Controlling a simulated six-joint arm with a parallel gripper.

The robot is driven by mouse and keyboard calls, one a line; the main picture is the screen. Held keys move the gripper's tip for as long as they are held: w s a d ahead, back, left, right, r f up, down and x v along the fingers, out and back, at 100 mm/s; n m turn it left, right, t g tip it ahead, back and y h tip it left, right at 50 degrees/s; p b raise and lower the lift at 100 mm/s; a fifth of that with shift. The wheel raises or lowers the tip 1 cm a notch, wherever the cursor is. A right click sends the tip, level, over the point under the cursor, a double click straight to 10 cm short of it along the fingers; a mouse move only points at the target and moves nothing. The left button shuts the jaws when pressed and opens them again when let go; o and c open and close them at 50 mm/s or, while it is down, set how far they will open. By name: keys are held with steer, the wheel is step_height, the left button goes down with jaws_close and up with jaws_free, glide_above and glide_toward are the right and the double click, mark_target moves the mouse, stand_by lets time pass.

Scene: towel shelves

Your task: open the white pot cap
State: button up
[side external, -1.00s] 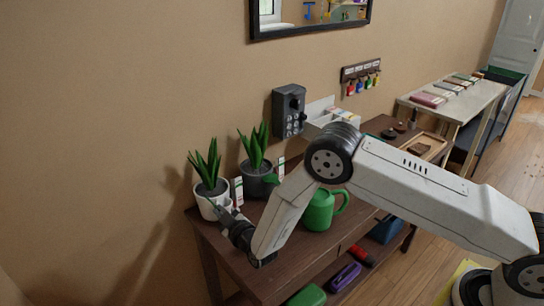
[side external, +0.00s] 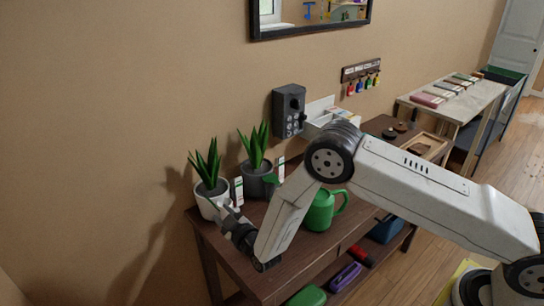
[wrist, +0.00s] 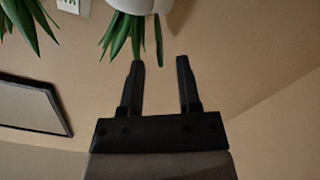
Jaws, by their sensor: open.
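The white pot (side external: 207,206) holds a spiky green plant (side external: 207,167) and stands at the left end of the dark wooden table. No separate cap can be made out on it. My gripper (side external: 222,209) is at the pot's front right side in the side view; whether it touches the pot cannot be told there. In the wrist view, which looks upside down, part of the white pot (wrist: 140,5) shows at the top edge with its leaves.
A dark pot with a similar plant (side external: 255,148) stands behind and right of the white pot. White labels stand beside both pots. A green watering can (side external: 320,210) is right of my arm. A grey box (side external: 289,111) hangs on the wall. The table's front edge lies below my wrist.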

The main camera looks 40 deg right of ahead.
steer(key=s, duration=0.6)
steer(key=shift+s, duration=0.2)
steer(key=shift+r, duration=0.15)
steer(key=s+d+r+m+g, duration=0.3)
steer(key=s+d+r+g, duration=0.1)
steer(key=d+r+g, duration=0.35)
steer(key=s+d+r+m+g, duration=0.1)
steer(key=s+d+g, duration=0.3)
steer(key=s, duration=0.5)
steer(key=s+d+r+m+g, duration=0.1)
steer(key=s+d+r+g, duration=0.2)
steer(key=s, duration=0.7)
steer(key=shift+d+m+g, duration=0.4)
steer(key=shift+d+g, duration=0.05)
steer(key=shift+d, duration=0.4)
